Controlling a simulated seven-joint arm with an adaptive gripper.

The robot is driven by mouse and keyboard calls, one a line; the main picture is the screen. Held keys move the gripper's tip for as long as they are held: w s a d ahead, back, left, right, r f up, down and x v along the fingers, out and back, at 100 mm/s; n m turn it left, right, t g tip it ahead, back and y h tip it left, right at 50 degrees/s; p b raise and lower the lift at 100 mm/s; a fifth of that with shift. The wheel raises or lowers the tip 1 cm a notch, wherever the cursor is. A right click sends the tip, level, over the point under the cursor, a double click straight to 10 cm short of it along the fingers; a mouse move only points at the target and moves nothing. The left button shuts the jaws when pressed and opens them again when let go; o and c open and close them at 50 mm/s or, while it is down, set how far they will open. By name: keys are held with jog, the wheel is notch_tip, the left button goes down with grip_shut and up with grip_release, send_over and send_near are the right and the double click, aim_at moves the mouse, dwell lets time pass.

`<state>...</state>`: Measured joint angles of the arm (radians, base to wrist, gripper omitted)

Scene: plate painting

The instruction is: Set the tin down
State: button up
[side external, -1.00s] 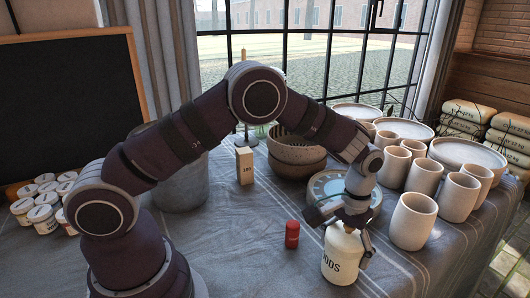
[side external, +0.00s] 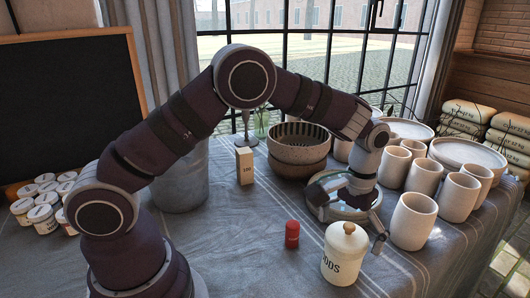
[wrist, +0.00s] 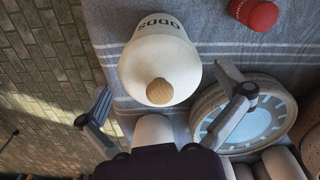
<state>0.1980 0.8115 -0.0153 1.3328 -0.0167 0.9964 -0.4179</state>
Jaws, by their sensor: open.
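The cream tin (side external: 343,257), marked "ODDS" and topped by a wooden knob, stands upright on the cloth near the front right of the table. In the wrist view the tin (wrist: 160,65) lies between the spread fingers, its knob towards the camera. My gripper (side external: 350,222) is open and empty, just behind and above the tin. In the wrist view my gripper (wrist: 165,88) shows a clear gap between each finger and the tin. The round plate with blue strokes (wrist: 245,118) is beside the right finger.
A small red jar (side external: 292,235) stands left of the tin. Pale cups (side external: 413,222) crowd the right side, and stacked bowls (side external: 297,150) stand behind. A small carton (side external: 244,166) is further left. The table edge runs close along the right.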

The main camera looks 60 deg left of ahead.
notch_tip(320, 180, up, 8)
jog(key=shift+r, duration=0.2)
jog(key=s+a+r+m+t, duration=0.1)
jog(key=s+a+r+t, duration=0.25)
jog(key=s+r, duration=0.35)
jog(key=s+a+f+m+t, duration=0.1)
jog(key=s+a+f+t, duration=0.1)
jog(key=s, duration=0.6)
jog(key=shift+s+a+m, duration=0.15)
jog(key=shift+a+m, duration=0.15)
jog(key=shift+a, duration=0.3)
